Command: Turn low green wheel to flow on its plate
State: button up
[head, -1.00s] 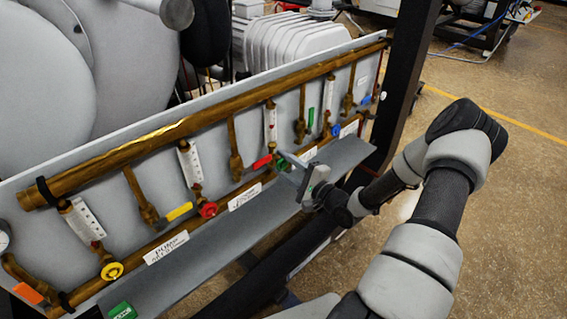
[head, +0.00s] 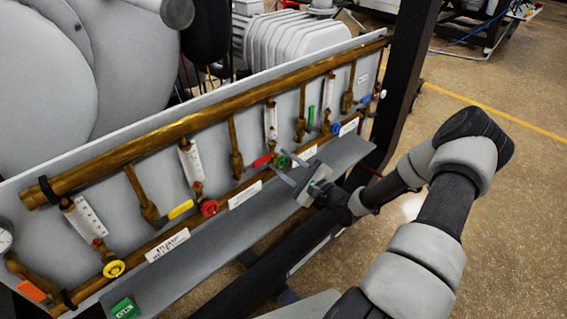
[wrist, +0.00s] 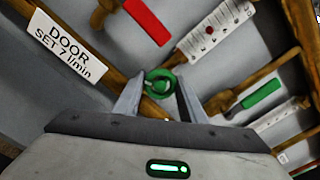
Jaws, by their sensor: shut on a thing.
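The green wheel (head: 282,162) sits at the foot of a white flow tube (head: 270,121) on the slanted panel. In the wrist view, the wheel (wrist: 160,82) lies between the two finger tips of my gripper (wrist: 158,88). My gripper (head: 281,168) reaches in from the right, tilted, and is shut on the wheel. The flow tube (wrist: 212,33) has small red marks, but its reading is too small to tell. A white plate (head: 303,157) stands just right of the wheel; its text is unreadable.
A plate reading "DOOR SET 7 l/min" (wrist: 68,43) is at upper left in the wrist view. A red handle (head: 262,160) is close left of the wheel, a green handle (head: 310,117) to its right. Red (head: 208,207), yellow (head: 113,268) and blue (head: 337,128) wheels line the panel above a grey ledge (head: 215,260).

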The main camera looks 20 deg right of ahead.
jog(key=o, duration=1.1)
jog(key=shift+c, duration=0.2)
jog(key=shift+s, duration=0.1)
jog(key=v, duration=1.7)
jog(key=shift+p, duration=0.4)
